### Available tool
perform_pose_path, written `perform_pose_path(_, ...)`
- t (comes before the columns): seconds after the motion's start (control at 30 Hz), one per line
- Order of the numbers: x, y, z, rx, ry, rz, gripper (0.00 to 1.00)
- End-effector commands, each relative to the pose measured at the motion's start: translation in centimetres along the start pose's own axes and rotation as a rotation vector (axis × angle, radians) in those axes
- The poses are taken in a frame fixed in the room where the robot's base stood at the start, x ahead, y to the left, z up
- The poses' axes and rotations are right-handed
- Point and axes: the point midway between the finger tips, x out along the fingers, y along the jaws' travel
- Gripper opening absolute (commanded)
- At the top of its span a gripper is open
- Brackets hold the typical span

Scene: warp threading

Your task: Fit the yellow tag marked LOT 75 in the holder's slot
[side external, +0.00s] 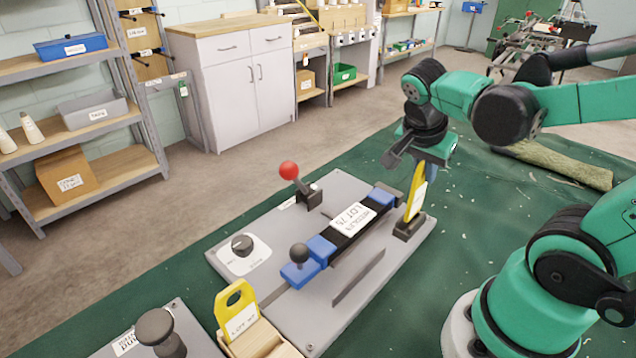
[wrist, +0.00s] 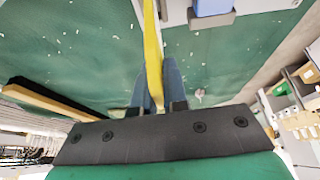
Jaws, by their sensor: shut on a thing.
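A yellow tag (side external: 416,200) with a white label stands nearly upright, slightly tilted, at the right end of the grey plate; its print is too small to read. Its lower end meets the small dark holder (side external: 408,229); how deep it sits in the slot I cannot tell. My gripper (side external: 429,170) is shut on the tag's upper part, above the holder. In the wrist view the tag (wrist: 152,45) runs edge-on between the two blue-grey fingers of my gripper (wrist: 157,88). The slot itself is hidden.
The grey plate (side external: 230,262) carries a black bar labelled LOT 75 (side external: 350,217) with blue clamps, a red-knobbed lever (side external: 289,171) and a dial (side external: 242,245). Another yellow tag (side external: 236,308) stands in a wooden box (side external: 262,342) at front.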

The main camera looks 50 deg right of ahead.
Motion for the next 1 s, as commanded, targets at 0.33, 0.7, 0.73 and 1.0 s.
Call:
perform_pose_path(0.33, 1.0, 0.0, 0.5, 0.0, 0.0, 0.0, 0.0)
perform_pose_path(0.7, 1.6, 0.0, 0.7, 0.0, 0.0, 0.0, 0.0)
perform_pose_path(0.73, 1.6, 0.0, 0.7, 0.0, 0.0, 0.0, 0.0)
perform_pose_path(1.0, 1.6, 0.0, 0.7, 0.0, 0.0, 0.0, 0.0)
